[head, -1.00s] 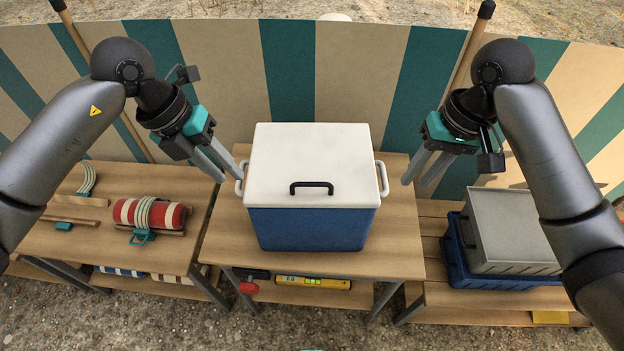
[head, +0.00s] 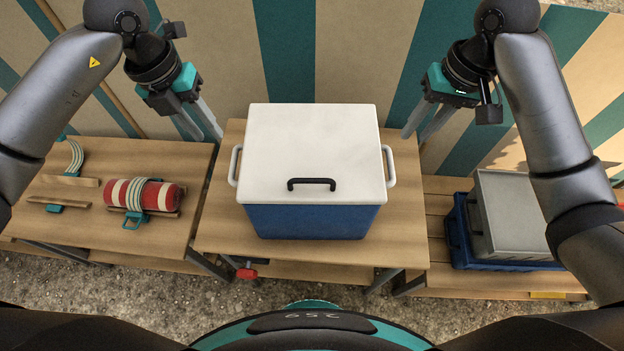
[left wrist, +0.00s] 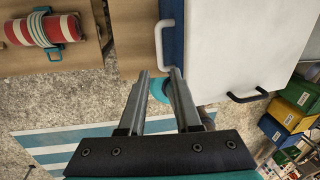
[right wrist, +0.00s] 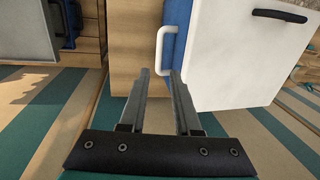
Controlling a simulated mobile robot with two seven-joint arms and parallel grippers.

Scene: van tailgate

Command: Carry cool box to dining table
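The cool box (head: 312,150) has a blue body, a white lid with a black handle and a white side handle at each end. It stands upright on the middle wooden table (head: 225,225). My left gripper (head: 208,138) is open and empty, left of the box and apart from it. In the left wrist view the left side handle (left wrist: 159,50) lies just beyond the left fingertips. My right gripper (head: 415,137) is open and empty, right of the box. In the right wrist view the right side handle (right wrist: 160,50) lies just beyond its fingertips. No dining table can be identified for certain.
A left table (head: 110,225) holds a red and white striped roll (head: 165,195). A grey crate (head: 508,215) on a blue crate (head: 458,235) stands on the right bench. A striped windbreak (head: 345,50) closes off the back. Coloured bins (left wrist: 290,110) show in the left wrist view.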

